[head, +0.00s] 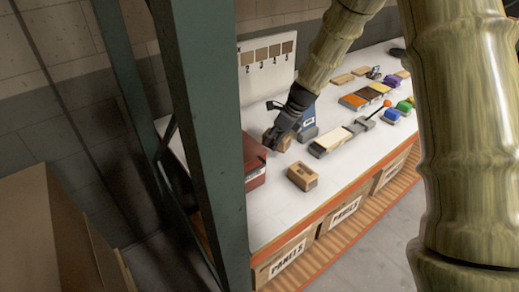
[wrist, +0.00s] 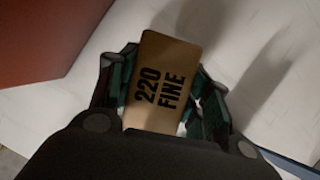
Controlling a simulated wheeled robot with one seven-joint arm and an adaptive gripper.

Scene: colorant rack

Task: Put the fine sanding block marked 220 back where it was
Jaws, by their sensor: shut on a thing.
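The sanding block (wrist: 165,72), a tan block with "220 FINE" in black print, sits between the fingers of my gripper in the wrist view. My gripper (head: 277,138) is shut on it, with a dark green finger on each side. In the head view the tan block (head: 285,144) shows partly behind the fingers, over the white worktop (head: 268,215), just right of a dark red box (head: 255,158). I cannot tell whether the block touches the worktop.
A wooden block with a recess (head: 302,177) stands in front of my gripper. A blue item (head: 308,121) stands close behind it. Sample boards (head: 343,140) and coloured blocks lie farther right. A green post (head: 205,120) rises at left. The front worktop strip has bare room.

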